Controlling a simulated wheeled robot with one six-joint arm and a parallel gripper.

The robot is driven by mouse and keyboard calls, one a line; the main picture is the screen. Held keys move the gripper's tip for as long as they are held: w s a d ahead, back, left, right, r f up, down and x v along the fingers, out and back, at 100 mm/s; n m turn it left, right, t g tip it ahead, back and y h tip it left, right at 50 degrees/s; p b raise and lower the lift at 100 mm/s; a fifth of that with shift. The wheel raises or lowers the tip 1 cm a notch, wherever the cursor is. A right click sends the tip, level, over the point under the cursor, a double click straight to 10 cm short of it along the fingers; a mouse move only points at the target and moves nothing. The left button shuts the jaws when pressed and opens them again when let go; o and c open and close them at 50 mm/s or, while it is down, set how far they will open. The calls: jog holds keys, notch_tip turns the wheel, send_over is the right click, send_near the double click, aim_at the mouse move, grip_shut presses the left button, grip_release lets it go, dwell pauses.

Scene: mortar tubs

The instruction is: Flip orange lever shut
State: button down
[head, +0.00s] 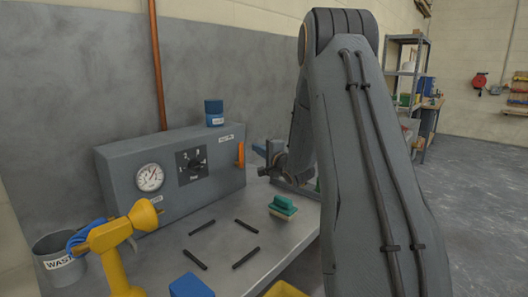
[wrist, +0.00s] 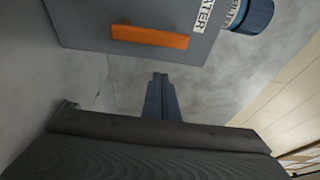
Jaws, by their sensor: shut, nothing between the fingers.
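The orange lever (head: 241,154) is a bar at the right end of the grey control box (head: 125,165), standing about upright in the head view. In the wrist view the lever (wrist: 150,37) lies across the box face, beside a label ending in "TER". My gripper (head: 259,149) is just right of the lever in the head view, apart from it. In the wrist view my gripper (wrist: 160,76) has its blue-grey fingers together and empty, with a gap to the lever. The lever's pivot cannot be made out.
The box has a gauge (head: 150,177) and a black dial (head: 191,166), with a blue cup (head: 214,113) on top. Dark rods, a green-topped block (head: 283,206), a yellow tool (head: 120,240) and a grey bucket (head: 60,262) are on or by the bench. A copper pipe (head: 157,65) runs up the wall.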

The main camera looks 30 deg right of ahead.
jog(key=a, duration=0.2)
jog(key=a+p, duration=0.1)
jog(key=shift+s+a, duration=0.3)
jog(key=shift+a, duration=0.1)
jog(key=shift+d, duration=0.1)
